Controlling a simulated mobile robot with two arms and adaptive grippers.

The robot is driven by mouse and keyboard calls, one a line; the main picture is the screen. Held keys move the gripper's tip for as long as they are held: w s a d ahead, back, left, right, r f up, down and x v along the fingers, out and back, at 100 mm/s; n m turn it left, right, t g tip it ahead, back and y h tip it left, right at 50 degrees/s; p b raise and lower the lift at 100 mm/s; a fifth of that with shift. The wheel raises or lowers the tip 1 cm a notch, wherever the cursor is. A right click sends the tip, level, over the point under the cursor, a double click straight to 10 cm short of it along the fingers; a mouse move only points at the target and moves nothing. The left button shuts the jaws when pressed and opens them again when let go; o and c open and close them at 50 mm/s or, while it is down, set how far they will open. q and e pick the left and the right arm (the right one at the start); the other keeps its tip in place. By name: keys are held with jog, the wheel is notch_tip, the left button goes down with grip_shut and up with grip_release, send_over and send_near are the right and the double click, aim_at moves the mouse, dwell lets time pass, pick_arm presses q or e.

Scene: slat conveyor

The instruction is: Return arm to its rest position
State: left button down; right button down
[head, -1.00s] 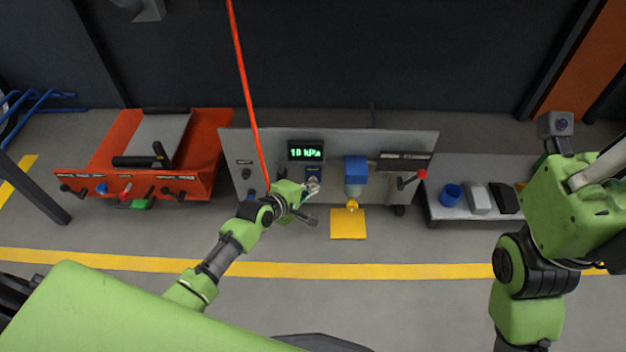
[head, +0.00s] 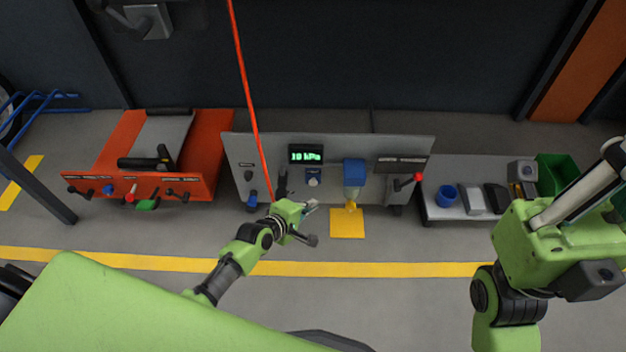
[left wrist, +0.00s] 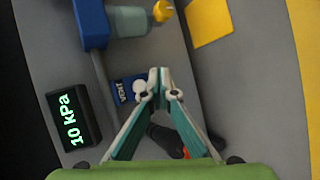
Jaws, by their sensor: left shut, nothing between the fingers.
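My left gripper (head: 312,206) is in front of the grey control panel (head: 270,150), low and apart from it. In the left wrist view its fingertips (left wrist: 158,75) meet, with nothing between them. The panel carries a green-lit display reading 10 kPa (head: 306,154) and, below it, a blue plate with a pale round button (head: 313,182). In the left wrist view the plate, marked VENT (left wrist: 125,85), is just left of my fingertips. My right arm shows at the right; its gripper fingers are not visible.
A blue unit with a yellow tip (head: 353,178) hangs above a yellow square (head: 347,223). A red-knobbed lever (head: 418,177) sticks out on the right. An orange cart (head: 215,140) stands left. A side table (head: 430,210) holds a blue cup (head: 446,195). An orange-red cable (head: 245,80) hangs before the panel.

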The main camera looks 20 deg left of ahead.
pick_arm(q)
jog(key=shift+s+d, duration=0.1)
jog(key=shift+s, duration=0.25)
jog(key=shift+r, duration=0.1)
